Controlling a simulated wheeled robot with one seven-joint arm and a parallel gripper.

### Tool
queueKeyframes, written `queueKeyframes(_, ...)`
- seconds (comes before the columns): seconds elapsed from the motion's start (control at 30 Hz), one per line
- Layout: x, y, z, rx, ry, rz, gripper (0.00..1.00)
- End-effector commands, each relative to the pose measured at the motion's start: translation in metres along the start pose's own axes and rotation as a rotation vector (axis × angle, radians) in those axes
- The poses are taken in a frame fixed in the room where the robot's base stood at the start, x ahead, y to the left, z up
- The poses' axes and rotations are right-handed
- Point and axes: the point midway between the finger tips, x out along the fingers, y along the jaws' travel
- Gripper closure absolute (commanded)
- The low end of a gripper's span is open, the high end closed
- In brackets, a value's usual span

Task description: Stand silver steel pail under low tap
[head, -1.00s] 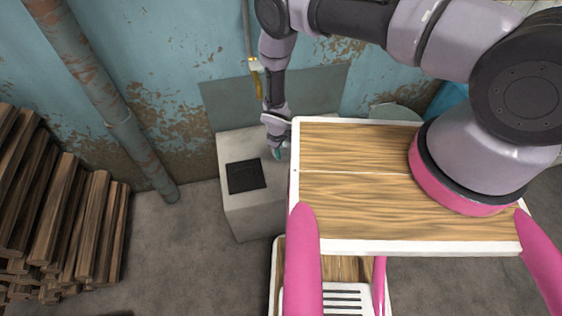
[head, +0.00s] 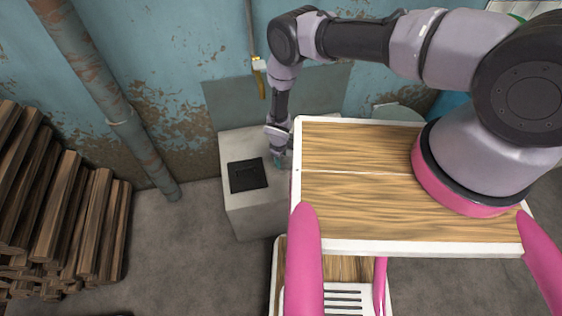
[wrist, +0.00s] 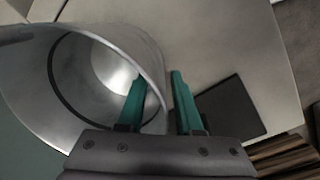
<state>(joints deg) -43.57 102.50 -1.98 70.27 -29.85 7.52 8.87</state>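The silver steel pail (wrist: 100,62) fills the left of the wrist view, its round mouth and shiny inside showing. In the head view it is hidden behind my own body. My gripper (wrist: 158,75) has teal fingers astride the pail's rim, one over the inside and one outside, with a visible gap between them. In the head view my gripper (head: 279,160) is low over the pale block (head: 255,212), right of its dark square (head: 248,175). The square also shows in the wrist view (wrist: 232,105). The low tap (head: 260,80) is a brass-yellow piece on the wall pipe, above and behind the block.
A stack of split wood (head: 62,215) stands at the left. A rusty pipe (head: 110,100) runs down the blue wall. A round pale-green thing (head: 398,112) is partly hidden behind my deck. Grey floor (head: 180,255) is clear left of the block.

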Motion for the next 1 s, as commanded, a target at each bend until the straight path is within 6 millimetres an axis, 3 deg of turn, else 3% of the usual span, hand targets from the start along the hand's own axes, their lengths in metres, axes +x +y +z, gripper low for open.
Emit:
queueKeyframes(0.37, -0.007, 0.001, -0.001, -0.001, 0.001, 0.0, 0.67)
queueKeyframes(0.47, -0.02, 0.001, -0.002, -0.001, 0.001, 0.001, 0.67)
queueKeyframes(0.8, -0.091, 0.001, -0.001, -0.001, 0.002, 0.0, 0.67)
queueKeyframes(1.0, -0.117, 0.0, 0.0, 0.0, 0.001, 0.0, 0.67)
